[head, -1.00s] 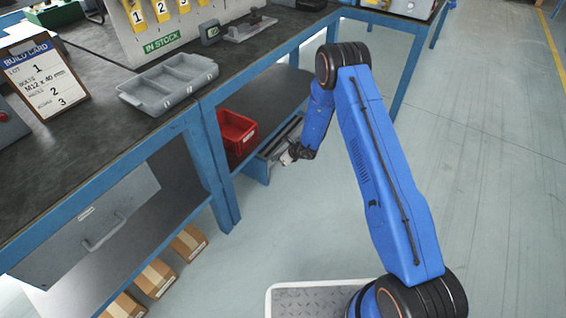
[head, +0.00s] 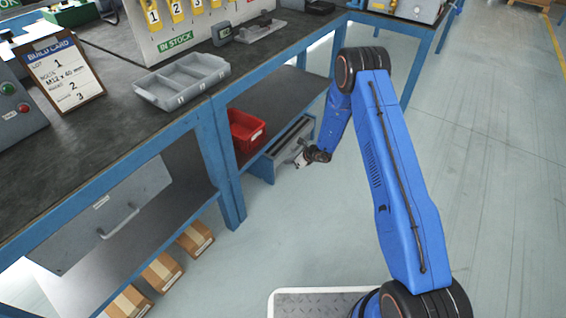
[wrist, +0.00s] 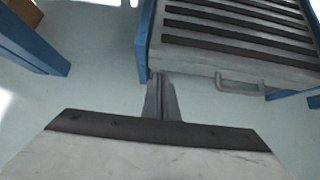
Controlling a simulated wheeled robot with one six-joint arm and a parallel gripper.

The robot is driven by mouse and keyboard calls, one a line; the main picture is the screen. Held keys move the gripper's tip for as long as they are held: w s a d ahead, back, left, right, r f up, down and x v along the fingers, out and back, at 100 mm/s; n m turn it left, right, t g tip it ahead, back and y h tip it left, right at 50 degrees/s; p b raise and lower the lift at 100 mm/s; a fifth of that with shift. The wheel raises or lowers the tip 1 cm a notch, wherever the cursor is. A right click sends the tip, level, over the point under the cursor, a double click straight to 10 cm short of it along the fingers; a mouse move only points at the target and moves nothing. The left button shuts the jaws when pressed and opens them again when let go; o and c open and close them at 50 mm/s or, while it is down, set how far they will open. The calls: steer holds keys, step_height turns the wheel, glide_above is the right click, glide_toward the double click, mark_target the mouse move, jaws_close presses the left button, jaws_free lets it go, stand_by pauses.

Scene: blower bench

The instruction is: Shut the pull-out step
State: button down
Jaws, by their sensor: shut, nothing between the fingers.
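The pull-out step (head: 290,139) sticks out from below the bench beside a blue leg in the head view. In the wrist view the step (wrist: 235,28) has a grey tread with dark ribs and a blue side at its left. A grey bar handle (wrist: 240,86) is on its front edge. My gripper (head: 299,162) is low, in front of the step in the head view. In the wrist view my gripper (wrist: 160,76) is shut and empty, with its fingertips near the step's front left corner, left of the handle. I cannot tell whether they touch the step.
A red bin (head: 247,131) sits on the lower shelf beside the step. Cardboard boxes (head: 162,272) stand below the bench at left. A blue bench leg (head: 228,170) is left of the step. The floor (head: 480,180) to the right is clear.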

steer(key=v, duration=0.9)
steer(key=s+r+n+g, duration=0.1)
steer(key=s+r+n, duration=0.25)
steer(key=r, duration=0.65)
steer(key=s+r+n+y, duration=0.1)
steer(key=s+r+n, duration=0.25)
steer(key=r, duration=0.65)
steer(key=s+r+n+g, duration=0.1)
steer(key=s+r+n, duration=0.25)
steer(key=r, duration=0.75)
steer(key=s+d+r+n+h, duration=0.1)
steer(key=s+d+r+n, duration=0.15)
steer(key=s+r, duration=0.4)
steer(key=s+d+r+n, duration=0.1)
steer(key=s+r+n, duration=0.35)
steer(key=s, duration=0.35)
steer(key=s+d+r+n+h, duration=0.2)
steer(key=s+d, duration=0.3)
steer(key=s, duration=0.3)
steer(key=s+d+r+n+t+h, duration=0.1)
steer(key=s+d+r+n+h, duration=0.1)
steer(key=s+d, duration=0.4)
steer(key=s+d+r+n+h, duration=0.2)
steer(key=s+d, duration=0.4)
steer(key=s, duration=0.6)
steer(key=shift+s+r+n+t+h, duration=0.25)
steer(key=shift+r+n+t+h, duration=0.05)
steer(key=shift+n+h, duration=0.45)
